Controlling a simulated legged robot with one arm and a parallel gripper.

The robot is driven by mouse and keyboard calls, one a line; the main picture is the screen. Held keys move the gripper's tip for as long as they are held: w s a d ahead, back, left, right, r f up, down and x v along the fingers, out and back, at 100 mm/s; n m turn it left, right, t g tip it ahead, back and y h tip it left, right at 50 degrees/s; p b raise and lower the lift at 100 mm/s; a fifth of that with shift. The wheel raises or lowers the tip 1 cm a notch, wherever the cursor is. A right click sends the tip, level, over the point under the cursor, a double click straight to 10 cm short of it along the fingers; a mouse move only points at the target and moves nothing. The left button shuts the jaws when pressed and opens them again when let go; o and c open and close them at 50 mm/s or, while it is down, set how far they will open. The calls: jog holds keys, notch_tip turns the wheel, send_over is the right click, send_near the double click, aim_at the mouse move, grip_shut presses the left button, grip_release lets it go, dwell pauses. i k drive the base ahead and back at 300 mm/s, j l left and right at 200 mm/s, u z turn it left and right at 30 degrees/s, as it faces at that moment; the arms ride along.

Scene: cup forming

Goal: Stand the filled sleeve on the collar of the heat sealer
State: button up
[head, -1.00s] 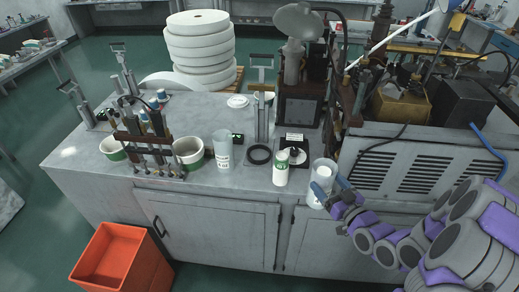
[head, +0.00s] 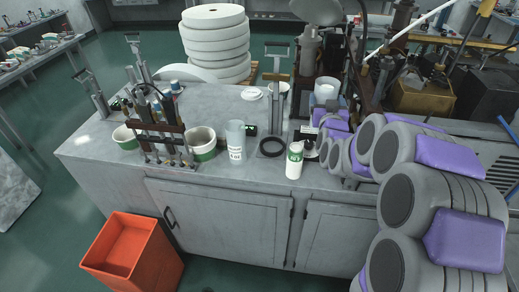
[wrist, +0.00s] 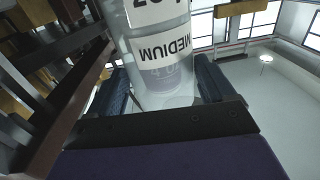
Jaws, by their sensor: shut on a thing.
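My gripper (wrist: 163,85) is shut on a clear sleeve (wrist: 165,70) marked MEDIUM, with a dark finger on each side of it. In the head view the pale top of the sleeve (head: 326,90) shows above my purple and grey arm, at the back right of the bench. My arm hides its lower part and the fingers there. The black ring (head: 272,147), apparently the heat sealer's collar, lies on a flat plate with an upright post behind it. The ring is bare, left of my gripper and apart from the sleeve.
A second clear marked sleeve (head: 236,150) stands left of the ring. A white and green bottle (head: 294,163) stands right of it, near the front edge. A rack (head: 160,140) and green-banded tubs (head: 201,143) are at the left. An orange bin (head: 130,255) is on the floor.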

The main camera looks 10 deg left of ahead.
aim_at(271, 148)
jog(key=i+j+u, duration=0.1)
jog(key=j+u, duration=0.2)
jog(key=i+j+u, duration=0.4)
jog(key=j+u, duration=0.2)
